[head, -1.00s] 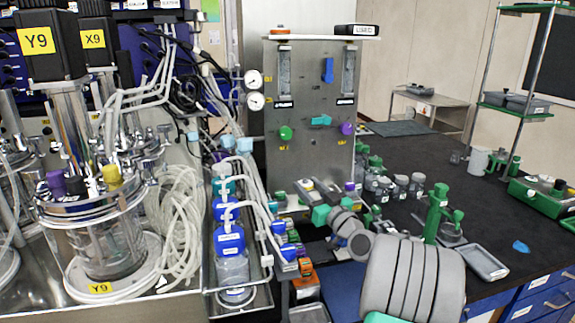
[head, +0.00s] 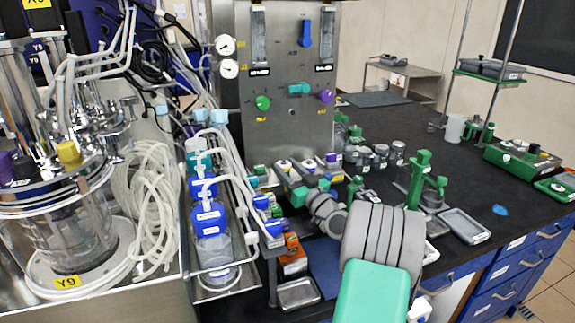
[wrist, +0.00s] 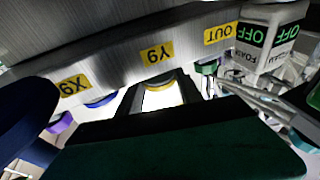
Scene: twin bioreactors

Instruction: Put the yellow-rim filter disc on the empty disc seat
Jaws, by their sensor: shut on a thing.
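The yellow-rim filter disc (wrist: 158,87) shows in the wrist view as a yellow arc over a pale face. My gripper (wrist: 159,92) is shut on it, with a dark finger on each side. The disc is under the Y9 label on a grey metal edge (wrist: 120,68); I cannot tell whether it touches anything there. In the head view my gripper (head: 286,170) is at the low shelf in front of the steel panel (head: 288,100), and the disc cannot be made out. I cannot pick out the empty disc seat in either view.
In the wrist view a blue-rim piece (wrist: 101,100) and a purple-rim piece (wrist: 60,123) lie left of my gripper, and a green-rim piece (wrist: 207,68) lies right. Tubing and blue-capped bottles (head: 210,218) stand close left in the head view. Grey trays (head: 465,226) lie right on the black bench.

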